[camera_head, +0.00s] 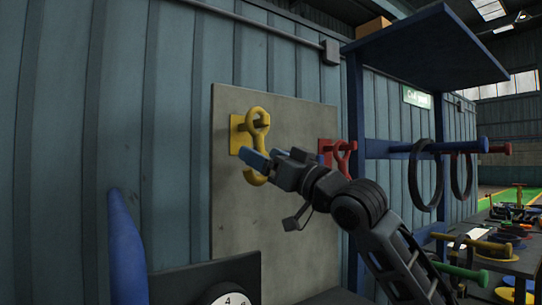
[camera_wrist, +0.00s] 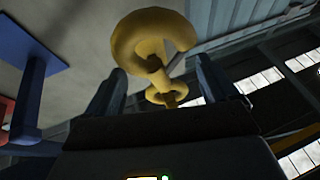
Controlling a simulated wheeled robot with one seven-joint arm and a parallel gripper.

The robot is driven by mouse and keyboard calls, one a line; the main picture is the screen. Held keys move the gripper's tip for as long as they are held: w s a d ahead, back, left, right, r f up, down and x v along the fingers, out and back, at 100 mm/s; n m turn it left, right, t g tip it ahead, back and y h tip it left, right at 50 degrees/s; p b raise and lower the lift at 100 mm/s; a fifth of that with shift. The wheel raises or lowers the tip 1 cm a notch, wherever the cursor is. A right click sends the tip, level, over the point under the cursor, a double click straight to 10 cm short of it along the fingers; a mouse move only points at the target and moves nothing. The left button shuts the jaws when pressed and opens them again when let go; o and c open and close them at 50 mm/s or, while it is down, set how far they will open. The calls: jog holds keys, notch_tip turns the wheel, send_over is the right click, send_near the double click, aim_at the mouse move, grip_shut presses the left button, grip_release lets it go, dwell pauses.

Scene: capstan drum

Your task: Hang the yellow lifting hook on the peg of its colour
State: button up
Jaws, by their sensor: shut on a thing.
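The yellow lifting hook (camera_head: 264,140) hangs upright in front of the grey board, eye at the top and open curve at the bottom. It also shows in the wrist view (camera_wrist: 150,30), between the two fingers. My gripper (camera_head: 256,160) reaches in from the right, its blue fingers shut on the hook's shank. A yellow square plate (camera_head: 238,133) with the yellow peg is on the board behind the hook. The eye overlaps the peg in the head view. I cannot tell whether the eye is around the peg or in front of it.
A red hook and plate (camera_head: 340,150) are right of my gripper on the grey board (camera_head: 228,220). A blue plate (camera_wrist: 38,45) shows in the wrist view. A blue rack (camera_head: 430,45) holds black rings at right. A dial (camera_head: 230,295) stands below.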

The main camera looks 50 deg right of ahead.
jog(key=shift+w+d+f+b, duration=0.25)
jog(key=shift+w+f+b, duration=0.15)
jog(key=shift+w+b, duration=0.25)
jog(key=shift+w, duration=0.1)
dwell(0.4)
jog(key=o, duration=1.4)
jog(key=shift+c, duration=0.2)
jog(key=shift+f, duration=0.1)
jog(key=b+v, duration=0.2)
jog(key=v, duration=0.6)
